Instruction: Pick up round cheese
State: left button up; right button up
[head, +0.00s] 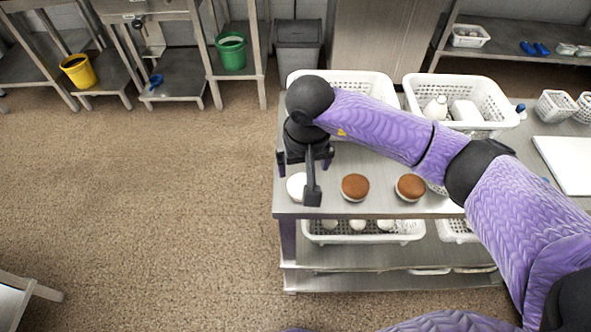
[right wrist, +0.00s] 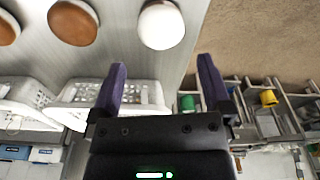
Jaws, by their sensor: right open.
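The round cheese, a white disc-like piece (head: 295,187), sits on the metal table near its left front corner, partly hidden by my right gripper in the head view. In the right wrist view the white cheese (right wrist: 161,26) shows whole, ahead of the gap between the fingers. My right gripper (head: 305,164) is open and empty above the table by the cheese. Its two purple fingers (right wrist: 162,64) stand wide apart in the right wrist view and appear clear of the cheese. My left gripper is not in view.
Two brown-topped round items (head: 355,187) (head: 410,187) sit in a row right of the cheese. White perforated baskets (head: 462,84) stand at the table's back. A white board (head: 567,162) lies at right. A lower shelf holds another basket (head: 365,238). The floor at left is clear.

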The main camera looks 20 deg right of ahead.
aim_at(302, 183)
jog(key=f, duration=0.2)
jog(key=f+b, duration=0.1)
jog(key=f, duration=0.2)
jog(key=w+f+b, duration=0.1)
jog(key=f, duration=0.2)
jog(key=c, duration=1)
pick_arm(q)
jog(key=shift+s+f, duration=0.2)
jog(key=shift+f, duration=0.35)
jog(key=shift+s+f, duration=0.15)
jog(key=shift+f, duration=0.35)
pick_arm(e)
jog(key=shift+r, duration=0.1)
jog(key=shift+c, duration=0.2)
